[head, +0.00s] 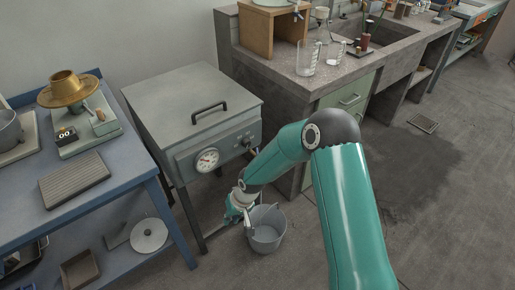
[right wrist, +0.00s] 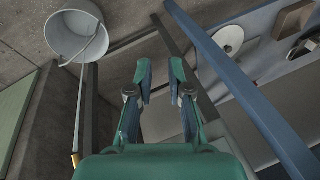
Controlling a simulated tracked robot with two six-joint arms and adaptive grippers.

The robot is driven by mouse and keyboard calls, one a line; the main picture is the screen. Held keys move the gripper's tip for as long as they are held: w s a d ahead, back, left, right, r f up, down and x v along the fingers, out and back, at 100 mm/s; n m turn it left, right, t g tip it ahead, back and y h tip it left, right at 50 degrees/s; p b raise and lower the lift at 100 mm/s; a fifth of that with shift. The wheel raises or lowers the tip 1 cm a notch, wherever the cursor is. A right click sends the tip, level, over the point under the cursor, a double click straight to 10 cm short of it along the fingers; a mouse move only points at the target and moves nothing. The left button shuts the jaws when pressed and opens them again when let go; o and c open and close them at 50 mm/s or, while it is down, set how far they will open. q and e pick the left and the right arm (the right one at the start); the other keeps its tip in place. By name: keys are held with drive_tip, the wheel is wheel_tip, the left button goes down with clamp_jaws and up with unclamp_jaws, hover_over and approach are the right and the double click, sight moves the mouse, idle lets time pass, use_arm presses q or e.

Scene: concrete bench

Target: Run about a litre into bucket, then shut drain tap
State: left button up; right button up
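The grey bucket (head: 267,238) stands on the floor in front of the grey tank (head: 195,105), which has a dial and a black lid handle. The bucket also shows at the upper left of the right wrist view (right wrist: 68,42). There, a thin pale line (right wrist: 79,110), which looks like a water stream, runs between a small brass-coloured tip (right wrist: 75,158) and the bucket. My arm hides part of the tank's front in the head view, and I cannot make out the drain tap's handle. My right gripper (head: 238,206) is beside the bucket, its fingers (right wrist: 160,72) apart and empty.
A blue bench (head: 150,172) with a brass funnel-like vessel (head: 68,89) stands at the left. A concrete counter (head: 290,57) with glass beakers (head: 307,57) and a sink stands behind at the right. Tank legs are close to the right gripper. Floor to the right is open.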

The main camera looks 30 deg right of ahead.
drive_tip(key=w+d+r+m+t+h, duration=0.1)
drive_tip(key=w+d+r+h, duration=0.1)
drive_tip(key=w+d+r, duration=0.35)
drive_tip(key=w+d+r+m+h+p, duration=0.1)
drive_tip(key=w+d+r, duration=0.1)
drive_tip(key=d+r, duration=0.5)
drive_tip(key=w+d+r+m+t+h, duration=0.1)
drive_tip(key=w+d+r+h, duration=0.15)
drive_tip(key=d+r, duration=0.4)
drive_tip(key=shift+g+y, duration=0.3)
drive_tip(key=shift+y, duration=0.05)
drive_tip(key=x, duration=0.5)
drive_tip(key=w+x, duration=0.1)
drive_tip(key=x, duration=0.4)
drive_tip(key=a+p+x, duration=0.1)
drive_tip(key=x, duration=0.4)
drive_tip(key=shift+w, duration=0.2)
clamp_jaws()
